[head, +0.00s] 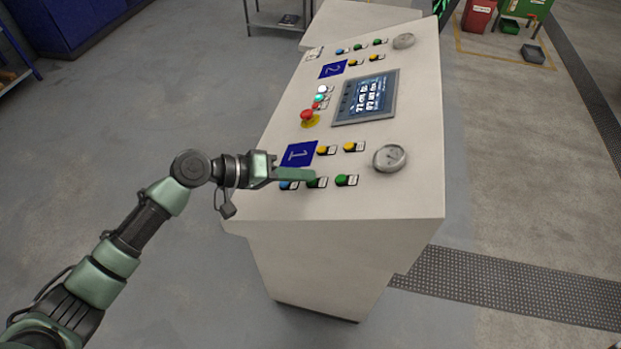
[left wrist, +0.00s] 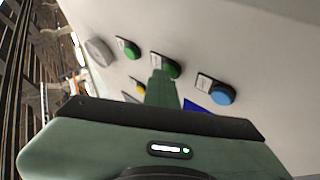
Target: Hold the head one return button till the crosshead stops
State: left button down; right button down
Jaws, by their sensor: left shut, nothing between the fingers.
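The sloping console panel (head: 251,201) has a blue sign marked 1 (head: 299,154). Below the sign is a row with a blue button (head: 286,185), a middle green button (head: 317,184) and a right green button (head: 346,180). My left gripper (head: 312,174) is shut and empty, its fingers lying over this row with the tip at the middle green button. In the left wrist view the fingertip overlaps that middle green button (left wrist: 170,69), with the blue button (left wrist: 222,95) clear to the right. I cannot tell whether the tip touches it. Button labels are too small to read. The crosshead is not visible.
Farther up are a red mushroom button (head: 307,115), a lit screen (head: 366,97) and the sign marked 2 (head: 332,69). Open floor (head: 190,80) lies left of the console.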

pick_arm(q)
jog(key=shift+f, duration=0.1)
jog(key=shift+w+a+r+p, duration=0.15)
jog(key=shift+r+p, duration=0.1)
jog(key=shift+r, duration=0.2)
jog(key=shift+s+a+r+p, duration=0.1)
jog(key=shift+a+r+p, duration=0.1)
jog(key=shift+r, duration=0.2)
jog(key=shift+w+r, duration=0.1)
jog(key=shift+r, duration=0.05)
jog(key=r+p, duration=0.1)
jog(key=a+r, duration=0.1)
jog(key=r, duration=0.1)
jog(key=a+r+p, duration=0.1)
jog(key=shift+w+r+p, duration=0.15)
jog(key=shift+w+p, duration=0.15)
jog(key=shift+p, duration=0.05)
